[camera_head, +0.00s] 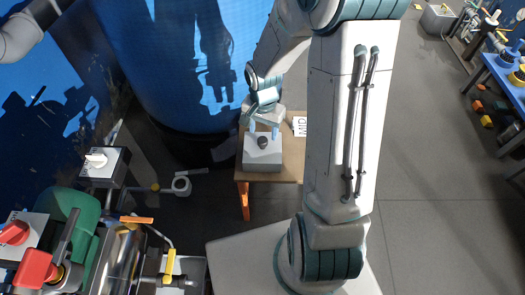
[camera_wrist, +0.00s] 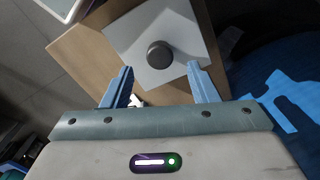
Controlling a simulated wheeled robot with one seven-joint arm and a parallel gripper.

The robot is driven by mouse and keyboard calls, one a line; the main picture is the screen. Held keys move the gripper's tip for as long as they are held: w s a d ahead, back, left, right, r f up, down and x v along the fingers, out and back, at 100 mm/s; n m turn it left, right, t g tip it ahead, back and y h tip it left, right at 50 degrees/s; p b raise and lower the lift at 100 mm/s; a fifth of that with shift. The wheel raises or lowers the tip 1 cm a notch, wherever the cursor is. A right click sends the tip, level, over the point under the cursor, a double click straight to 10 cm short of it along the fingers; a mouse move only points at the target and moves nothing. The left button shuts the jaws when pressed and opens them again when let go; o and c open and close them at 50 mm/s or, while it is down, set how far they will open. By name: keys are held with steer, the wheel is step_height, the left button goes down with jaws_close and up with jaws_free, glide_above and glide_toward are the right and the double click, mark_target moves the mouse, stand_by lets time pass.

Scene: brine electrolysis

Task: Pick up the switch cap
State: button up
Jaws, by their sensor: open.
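The switch cap appears to be the light grey, box-shaped piece (camera_head: 258,160) with a dark round knob (camera_head: 262,142) on top. It sits on a small wooden table. In the wrist view its pale square top (camera_wrist: 125,38) and the dark knob (camera_wrist: 160,54) show in full face. My gripper (camera_head: 263,130) is over the far side of the piece, pointing down. In the wrist view my gripper (camera_wrist: 161,74) has its two blue fingers spread wide, with nothing between them. The knob lies just beyond the fingertips, roughly centred between them. I cannot tell the exact height gap.
The wooden table (camera_head: 242,180) also bears a white card with lettering (camera_head: 299,126), partly behind my arm. A large blue tank (camera_head: 175,60) stands close behind. At left are a white-knobbed switch box (camera_head: 104,164), pipes and a red-handled valve (camera_head: 35,268). Open floor lies to the right.

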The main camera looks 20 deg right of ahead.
mark_target(263, 140)
step_height(263, 140, down, 6)
steer(key=b, duration=0.2)
steer(key=shift+s+a+r+b, duration=0.15)
steer(key=shift+r+b, duration=0.1)
steer(key=shift+b, duration=0.05)
jaws_close()
steer(key=shift+r, duration=0.1)
